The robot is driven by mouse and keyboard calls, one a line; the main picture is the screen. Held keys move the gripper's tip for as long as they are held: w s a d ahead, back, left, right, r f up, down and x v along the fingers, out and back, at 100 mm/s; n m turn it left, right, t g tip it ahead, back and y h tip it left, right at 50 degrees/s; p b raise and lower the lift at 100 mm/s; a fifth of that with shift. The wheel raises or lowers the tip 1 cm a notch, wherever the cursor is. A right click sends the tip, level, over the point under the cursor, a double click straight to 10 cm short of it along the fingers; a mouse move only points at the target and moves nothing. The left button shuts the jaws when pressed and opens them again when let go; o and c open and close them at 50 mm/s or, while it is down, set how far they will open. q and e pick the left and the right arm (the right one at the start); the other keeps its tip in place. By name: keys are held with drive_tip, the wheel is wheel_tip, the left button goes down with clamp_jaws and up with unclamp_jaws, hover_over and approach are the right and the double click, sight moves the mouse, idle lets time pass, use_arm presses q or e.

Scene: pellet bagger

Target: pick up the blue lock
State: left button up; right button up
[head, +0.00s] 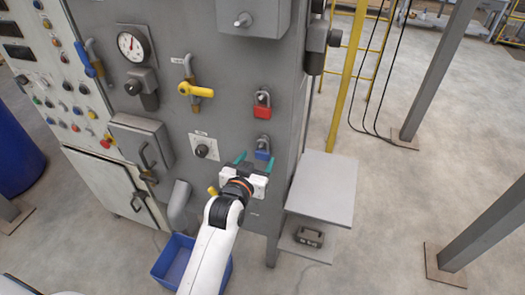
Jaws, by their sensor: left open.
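The blue lock (262,153) hangs on the front of the grey machine panel, below a red lock (262,110). Its shackle shows above its blue body. My left gripper (254,160) is open, with its teal fingertips pointing up at the panel. One finger is left of the blue lock and the other is at its lower right edge. I cannot tell whether the fingers touch it. My right gripper is not in view.
A yellow-handled valve (196,90), a gauge (131,44) and a black knob (202,150) stick out of the panel. A grey shelf (322,187) juts out at the right. A blue bin (161,262) stands on the floor below. Open floor lies to the right.

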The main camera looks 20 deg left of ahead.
sight(261, 153)
use_arm(q)
drive_tip(key=w, duration=0.2)
drive_tip(key=w+f, duration=0.1)
drive_tip(key=w, duration=0.1)
drive_tip(key=shift+p, duration=0.4)
drive_tip(key=shift+s+r, duration=0.1)
drive_tip(key=c, duration=1.1)
drive_tip(key=shift+r, duration=0.1)
drive_tip(key=shift+r, duration=0.25)
drive_tip(key=s+b, duration=0.4)
drive_tip(key=s, duration=1.4)
drive_tip(key=shift+a+r, duration=0.25)
drive_tip(key=shift+r, duration=0.15)
